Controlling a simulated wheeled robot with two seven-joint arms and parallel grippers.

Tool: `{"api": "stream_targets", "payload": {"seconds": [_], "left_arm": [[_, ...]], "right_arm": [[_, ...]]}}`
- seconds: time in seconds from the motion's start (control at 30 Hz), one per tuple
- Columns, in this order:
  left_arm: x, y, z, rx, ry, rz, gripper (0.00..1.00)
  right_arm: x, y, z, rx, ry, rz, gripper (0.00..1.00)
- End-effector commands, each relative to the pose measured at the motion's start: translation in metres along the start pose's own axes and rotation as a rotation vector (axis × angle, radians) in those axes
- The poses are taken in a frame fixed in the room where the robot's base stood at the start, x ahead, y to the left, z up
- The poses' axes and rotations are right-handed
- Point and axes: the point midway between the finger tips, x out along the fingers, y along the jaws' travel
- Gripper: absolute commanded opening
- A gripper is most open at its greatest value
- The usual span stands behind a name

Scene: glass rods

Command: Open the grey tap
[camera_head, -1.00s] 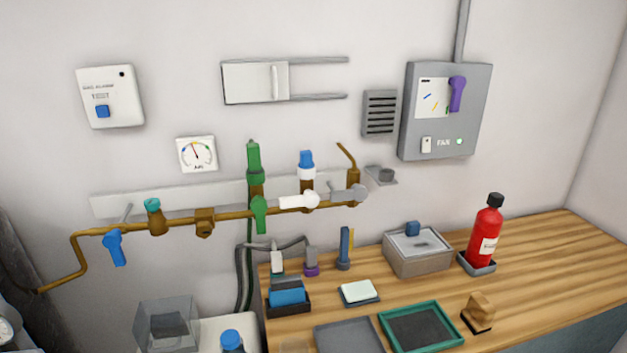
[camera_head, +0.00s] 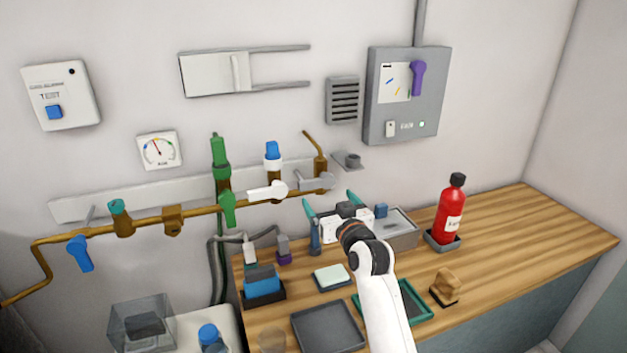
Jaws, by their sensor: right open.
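The grey tap (camera_head: 326,182) sits at the right end of the brass pipe on the wall, below a short bent brass spout. Its grey lever lies along the pipe, pointing left toward the white tap (camera_head: 266,191). My right gripper (camera_head: 332,203) is open, with teal fingers spread to the left and right. In the picture it is just below the grey tap, apart from it, and nothing shows between the fingers. Its hand covers part of the grey box with the blue knob behind it. My left gripper is not in view.
A green tap (camera_head: 228,208) and a blue tap (camera_head: 80,254) hang from the same pipe (camera_head: 145,221). The wooden bench (camera_head: 500,225) holds a red extinguisher (camera_head: 452,212), a soap dish (camera_head: 331,277) and trays. The bench's right end is clear.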

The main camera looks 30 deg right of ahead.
Motion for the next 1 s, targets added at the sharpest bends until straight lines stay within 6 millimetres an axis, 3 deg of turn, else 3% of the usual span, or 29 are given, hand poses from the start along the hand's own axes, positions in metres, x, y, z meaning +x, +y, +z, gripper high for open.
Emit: {"api": "stream_targets", "payload": {"seconds": [0.5, 0.7, 1.0], "left_arm": [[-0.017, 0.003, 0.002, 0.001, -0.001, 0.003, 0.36], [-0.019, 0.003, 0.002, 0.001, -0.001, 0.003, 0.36], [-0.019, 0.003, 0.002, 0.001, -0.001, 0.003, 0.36]], "right_arm": [[0.092, 0.001, -0.001, 0.0, 0.005, 0.002, 0.95], [0.107, 0.001, -0.001, 0.0, 0.005, 0.002, 0.95], [0.109, 0.001, -0.002, -0.001, 0.005, 0.002, 0.95]]}}
